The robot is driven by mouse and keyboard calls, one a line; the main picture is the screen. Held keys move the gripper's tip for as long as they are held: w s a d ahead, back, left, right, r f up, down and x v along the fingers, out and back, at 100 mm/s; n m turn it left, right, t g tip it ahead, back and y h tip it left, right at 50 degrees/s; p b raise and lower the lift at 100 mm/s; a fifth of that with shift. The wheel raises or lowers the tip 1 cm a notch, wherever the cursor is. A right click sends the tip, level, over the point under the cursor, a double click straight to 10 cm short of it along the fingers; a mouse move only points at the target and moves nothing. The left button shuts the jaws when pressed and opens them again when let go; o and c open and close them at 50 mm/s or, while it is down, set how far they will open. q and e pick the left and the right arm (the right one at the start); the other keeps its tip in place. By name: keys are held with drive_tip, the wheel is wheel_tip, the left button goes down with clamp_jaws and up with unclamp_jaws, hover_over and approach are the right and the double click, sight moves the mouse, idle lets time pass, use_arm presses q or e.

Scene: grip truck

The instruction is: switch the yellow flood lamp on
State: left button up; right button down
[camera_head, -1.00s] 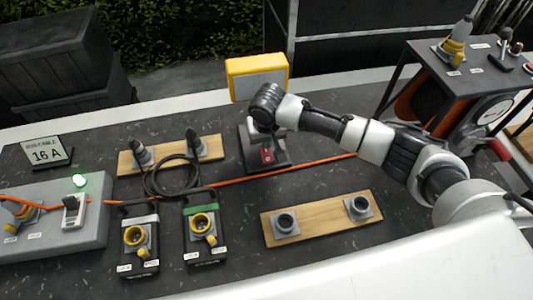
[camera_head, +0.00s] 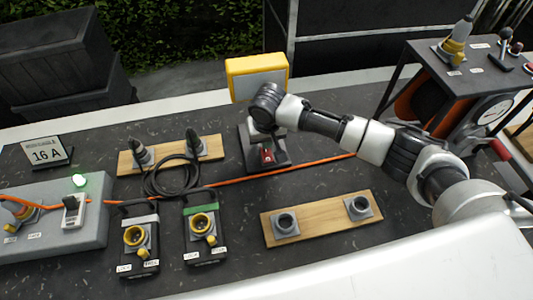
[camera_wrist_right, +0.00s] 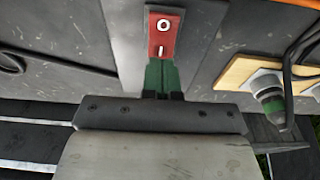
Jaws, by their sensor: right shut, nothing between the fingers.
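The yellow flood lamp (camera_head: 256,78) stands at the back of the table in the head view, its face pale grey with no clear glow. A red switch (camera_head: 267,156) sits on the dark base in front of it. In the wrist view the red switch (camera_wrist_right: 164,30) shows a white O and I. My right gripper (camera_wrist_right: 161,68) is shut and empty, its narrow green fingertips close together at the I end of the switch. Whether they touch it I cannot tell. In the head view my right wrist hides part of the lamp base. My left gripper is not in view.
An orange cable (camera_head: 300,170) runs across the table just in front of the lamp base. A wooden board (camera_head: 180,154) with two black connectors and a looped cable lies left of it. Another board (camera_head: 322,217) with two sockets lies nearer.

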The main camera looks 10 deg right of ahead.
drive_tip(key=shift+s+f+b, duration=0.1)
drive_tip(key=shift+f+b, duration=0.3)
drive_tip(key=shift+f, duration=0.8)
idle(0.5)
drive_tip(key=shift+r+p, duration=0.75)
drive_tip(key=shift+p, duration=0.25)
wheel_tip(320, 180, up, 6)
drive_tip(key=p, duration=0.6)
drive_tip(key=shift+f, duration=0.3)
